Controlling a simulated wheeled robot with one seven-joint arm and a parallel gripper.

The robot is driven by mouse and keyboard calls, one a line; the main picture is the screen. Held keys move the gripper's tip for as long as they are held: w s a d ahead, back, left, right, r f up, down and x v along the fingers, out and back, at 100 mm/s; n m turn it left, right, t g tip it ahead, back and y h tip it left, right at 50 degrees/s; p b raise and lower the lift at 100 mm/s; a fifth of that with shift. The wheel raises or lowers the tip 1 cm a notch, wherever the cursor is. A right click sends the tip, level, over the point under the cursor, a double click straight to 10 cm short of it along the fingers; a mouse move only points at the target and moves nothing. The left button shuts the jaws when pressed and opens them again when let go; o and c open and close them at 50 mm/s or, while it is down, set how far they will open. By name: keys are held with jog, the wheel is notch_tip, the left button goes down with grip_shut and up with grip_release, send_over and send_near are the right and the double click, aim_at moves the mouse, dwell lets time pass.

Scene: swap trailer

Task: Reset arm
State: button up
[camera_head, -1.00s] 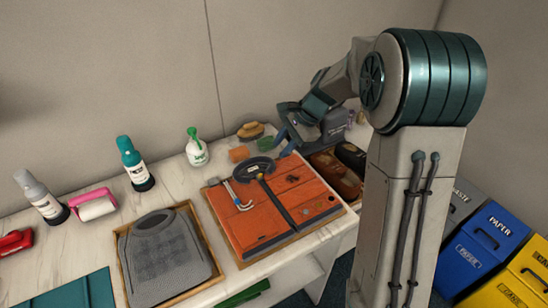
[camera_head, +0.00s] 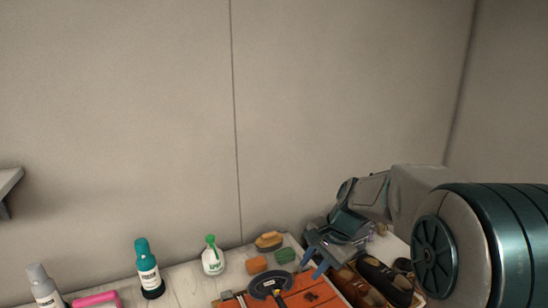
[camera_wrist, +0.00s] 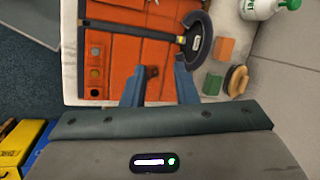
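My gripper (camera_wrist: 160,85) shows at the bottom middle of the wrist view, with two blue fingers spread apart and nothing between them. It is open above the near edge of an orange tool mat (camera_wrist: 125,50). In the head view my gripper (camera_head: 315,262) is at the lower right, over the far right part of the table. My arm reaches in from the right edge of that view.
A black round-headed tool (camera_head: 270,284) lies on the orange mat. A green-capped spray bottle (camera_head: 212,260), a teal bottle (camera_head: 148,270), a brush (camera_head: 269,241) and sponges stand nearby. Shoes (camera_head: 380,280) lie to the right. A wall shelf (camera_head: 8,185) is at left. Wall space above is clear.

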jog(key=s+d+n+t+h, duration=0.1)
jog(key=s+n, duration=0.3)
jog(key=s, duration=0.6)
jog(key=s+d+r+n+t+h, duration=0.1)
jog(key=s+d+n+h, duration=0.2)
jog(key=s, duration=0.7)
jog(key=d+n, duration=0.1)
jog(key=n, duration=0.1)
jog(key=shift+s+r+n, duration=0.15)
jog(key=shift+r+n, duration=0.15)
dwell(1.3)
